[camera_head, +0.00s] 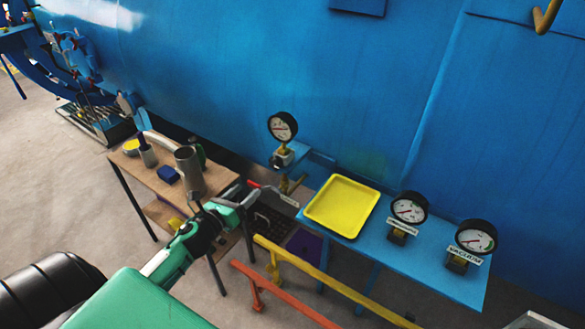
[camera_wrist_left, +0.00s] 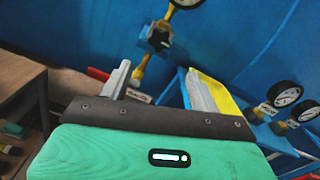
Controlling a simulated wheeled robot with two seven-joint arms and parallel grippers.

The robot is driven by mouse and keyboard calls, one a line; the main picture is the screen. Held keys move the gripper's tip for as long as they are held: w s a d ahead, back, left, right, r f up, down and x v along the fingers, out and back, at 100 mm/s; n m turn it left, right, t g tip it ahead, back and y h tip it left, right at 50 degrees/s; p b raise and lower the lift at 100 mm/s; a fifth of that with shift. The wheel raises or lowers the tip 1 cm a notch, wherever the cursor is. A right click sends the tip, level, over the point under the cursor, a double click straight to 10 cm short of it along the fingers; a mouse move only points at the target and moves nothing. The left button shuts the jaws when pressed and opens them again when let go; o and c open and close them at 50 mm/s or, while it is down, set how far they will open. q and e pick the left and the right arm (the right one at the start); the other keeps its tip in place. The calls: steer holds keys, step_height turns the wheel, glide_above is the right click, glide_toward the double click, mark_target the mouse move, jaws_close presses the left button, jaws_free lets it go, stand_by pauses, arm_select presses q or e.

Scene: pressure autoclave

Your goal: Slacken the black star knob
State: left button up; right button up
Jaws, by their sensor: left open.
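A black knob (camera_wrist_left: 158,38) sits on the fitting below a round gauge in the left wrist view; its star shape is too small to confirm. In the head view, the knob (camera_head: 281,160) is a small dark part under the gauge (camera_head: 282,127). My left gripper (camera_head: 258,199) is open and empty, in front of and below the knob. In the left wrist view, the fingers of my left gripper (camera_wrist_left: 160,88) stand apart, with the knob beyond the gap and above it. My right gripper is not in view.
A blue shelf (camera_head: 440,272) holds a yellow tray (camera_head: 341,206) and two gauges on the right. A wooden table (camera_head: 140,174) with a metal cylinder (camera_head: 189,170) stands left. Yellow (camera_head: 330,282) and orange (camera_head: 285,297) rails run in front. The blue vessel wall rises behind.

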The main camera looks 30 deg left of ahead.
mark_target(273, 165)
arm_select(q)
steer(key=w+p, duration=0.1)
steer(key=w, duration=0.3)
steer(key=w+p, duration=0.2)
steer(key=w, duration=0.3)
steer(key=w+d+p, duration=0.1)
steer(key=w, duration=0.3)
steer(key=shift+w+p, duration=0.35)
steer(key=shift+w, duration=0.1)
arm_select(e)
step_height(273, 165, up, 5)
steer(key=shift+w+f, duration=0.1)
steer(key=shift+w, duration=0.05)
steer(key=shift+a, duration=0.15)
arm_select(q)
steer(key=c, duration=1)
